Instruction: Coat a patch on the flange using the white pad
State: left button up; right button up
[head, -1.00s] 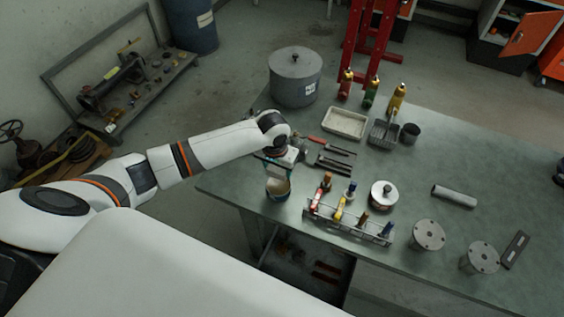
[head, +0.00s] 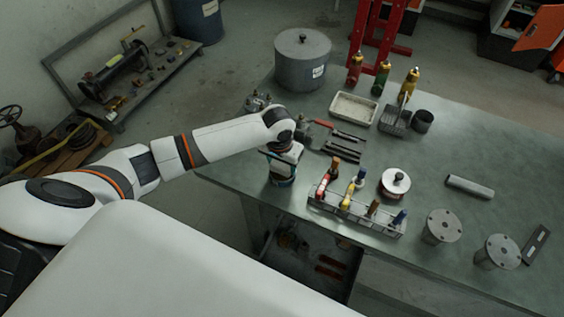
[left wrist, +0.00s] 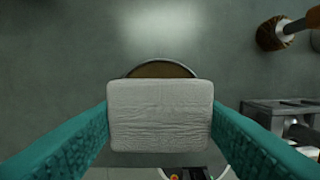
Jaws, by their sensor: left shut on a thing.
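My left gripper (head: 283,165) is over the near left part of the bench. In the left wrist view its teal fingers are shut on the white pad (left wrist: 160,115), which has a flat, creased face. A round cup (left wrist: 160,70) with brown contents lies beyond the pad, mostly hidden by it. I cannot tell whether pad and cup touch. In the head view the gripper hides most of the cup. Two grey round flanged pieces with bolt holes stand at the right, one nearer the middle (head: 444,226) and one farther right (head: 502,251). My right gripper is not in view.
A rack (head: 355,212) of coloured-handled tools stands right of the gripper. Beyond it are a white round-lidded item (head: 396,183), dark tools (head: 345,145), a shallow tray (head: 353,109) and a large grey pot (head: 302,60).

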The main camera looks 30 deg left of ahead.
aim_at(282, 164)
pick_arm(q)
jog(key=shift+f, duration=0.3)
dwell(0.8)
jog(key=shift+s+p, duration=0.1)
jog(key=shift+p, duration=0.25)
dwell(2.0)
notch_tip(282, 164, up, 7)
jog(key=p, duration=0.8)
dwell(0.4)
dwell(0.4)
jog(key=shift+d+r, duration=0.1)
jog(key=shift+d, duration=0.05)
jog(key=s+d+r+b, duration=0.5)
jog(key=s+r+b, duration=0.5)
jog(key=s+b, duration=0.1)
jog(key=shift+s+r, duration=0.35)
jog(key=shift+s, duration=0.1)
